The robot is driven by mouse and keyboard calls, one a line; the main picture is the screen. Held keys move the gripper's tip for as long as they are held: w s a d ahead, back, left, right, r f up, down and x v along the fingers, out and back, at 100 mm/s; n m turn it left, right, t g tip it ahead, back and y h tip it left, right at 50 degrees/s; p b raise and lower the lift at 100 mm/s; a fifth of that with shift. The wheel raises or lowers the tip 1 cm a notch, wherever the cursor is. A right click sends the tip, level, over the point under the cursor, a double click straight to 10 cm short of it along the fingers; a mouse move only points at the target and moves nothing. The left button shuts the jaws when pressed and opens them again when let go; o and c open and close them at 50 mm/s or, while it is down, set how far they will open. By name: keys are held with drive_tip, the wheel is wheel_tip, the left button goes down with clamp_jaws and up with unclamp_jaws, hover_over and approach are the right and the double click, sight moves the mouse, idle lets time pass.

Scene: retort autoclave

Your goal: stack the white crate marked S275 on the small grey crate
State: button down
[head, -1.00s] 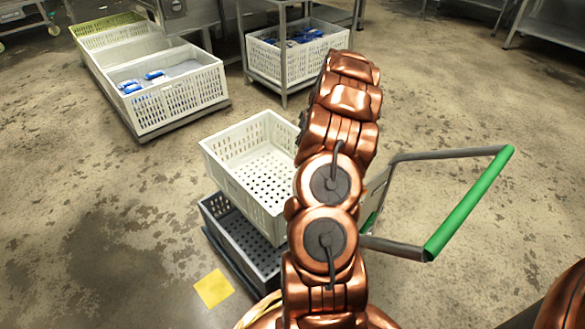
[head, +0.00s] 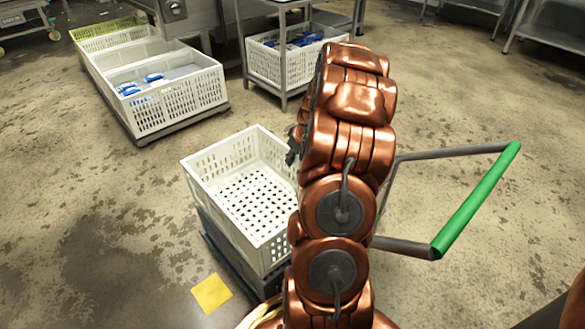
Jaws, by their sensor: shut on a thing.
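An empty white crate (head: 220,203) with a perforated floor is in the middle of the head view, over the small grey crate (head: 238,268). The grey crate shows only as a dark strip of wall below the white one. I cannot tell whether the white crate rests on it or hangs just above. No S275 mark is readable from here. My gripper (head: 293,150) shows only as a small dark part at the white crate's far right rim, shut on it; my copper arm hides the crate's right side.
A trolley with a green handle (head: 476,200) stands right of my arm. A yellow floor patch (head: 211,293) lies at the lower left. White crates (head: 180,107) with blue packs sit on a low dolly at the back left. Another white crate (head: 268,62) stands under a steel table.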

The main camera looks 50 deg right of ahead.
sight(292, 167)
drive_tip(key=shift+a+f+b, duration=0.1)
drive_tip(key=shift+f+b, duration=1)
drive_tip(key=shift+f, duration=0.75)
drive_tip(key=c, duration=1.2)
unclamp_jaws()
